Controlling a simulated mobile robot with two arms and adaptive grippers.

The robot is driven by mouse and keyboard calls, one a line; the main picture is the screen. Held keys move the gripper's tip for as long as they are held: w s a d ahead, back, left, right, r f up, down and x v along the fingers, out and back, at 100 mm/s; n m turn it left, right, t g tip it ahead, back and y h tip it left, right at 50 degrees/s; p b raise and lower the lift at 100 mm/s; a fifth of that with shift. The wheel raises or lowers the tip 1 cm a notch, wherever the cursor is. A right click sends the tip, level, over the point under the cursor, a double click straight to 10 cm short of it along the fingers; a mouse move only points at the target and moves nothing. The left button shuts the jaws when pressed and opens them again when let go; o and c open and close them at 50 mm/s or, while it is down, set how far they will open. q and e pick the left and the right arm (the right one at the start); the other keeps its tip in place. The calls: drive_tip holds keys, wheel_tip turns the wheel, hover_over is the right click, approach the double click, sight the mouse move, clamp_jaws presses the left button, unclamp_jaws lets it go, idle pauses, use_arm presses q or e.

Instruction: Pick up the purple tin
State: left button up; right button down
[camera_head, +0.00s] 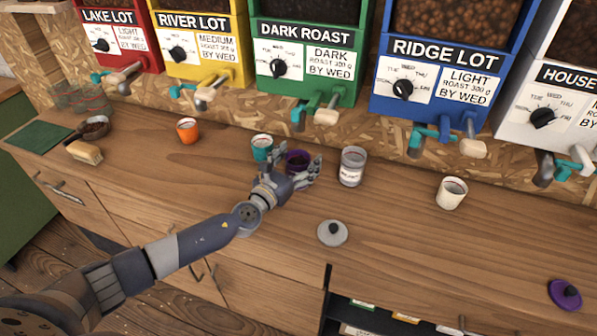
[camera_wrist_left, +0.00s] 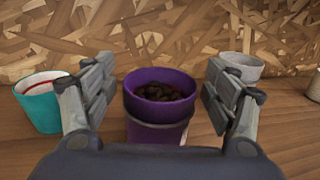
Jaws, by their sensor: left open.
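The purple tin (camera_head: 297,157) stands upright on the wooden counter, partly hidden behind my left gripper in the head view. In the left wrist view the purple tin (camera_wrist_left: 160,112) is open at the top and holds dark beans. My left gripper (camera_head: 304,168) is open. In the left wrist view the fingers of my left gripper (camera_wrist_left: 157,100) stand on either side of the tin, with a visible gap on each side. A purple lid (camera_head: 565,293) with a dark knob lies on the counter at the far right. My right gripper is not in view.
An orange tin (camera_head: 187,130), a cream tin (camera_head: 451,193) and a grey lid (camera_head: 332,233) are farther off. Dispensers with spouts hang above the counter's back.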

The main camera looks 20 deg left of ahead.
use_arm(q)
drive_tip(key=c, duration=1.6)
drive_tip(key=shift+r, duration=0.2)
